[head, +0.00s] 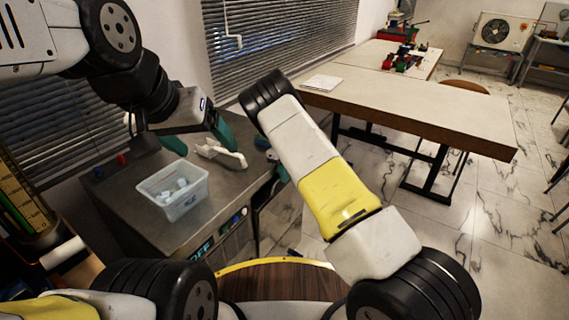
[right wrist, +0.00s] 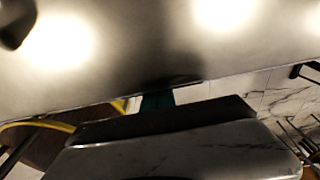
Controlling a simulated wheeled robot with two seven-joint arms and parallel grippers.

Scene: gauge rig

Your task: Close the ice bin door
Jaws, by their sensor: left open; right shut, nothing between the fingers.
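The dark grey machine cabinet (head: 130,205) has a flat metal top and a front with switches and lettering. A dark panel (head: 282,200) stands out at the front's right end; it may be the ice bin door, but my right arm covers much of this area. My left gripper (head: 198,137) is open and empty above the back of the cabinet top. My right gripper is mostly behind its own arm in the head view, with a teal part showing by the cabinet's right end. In the right wrist view its teal fingers (right wrist: 157,100) are shut beside a broad grey metal surface (right wrist: 120,55).
A clear tub (head: 172,205) with pale pieces and a white scoop (head: 222,153) are on the cabinet top. A wooden table (head: 430,112) stands to the right. A round wooden surface (head: 275,285) is in front.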

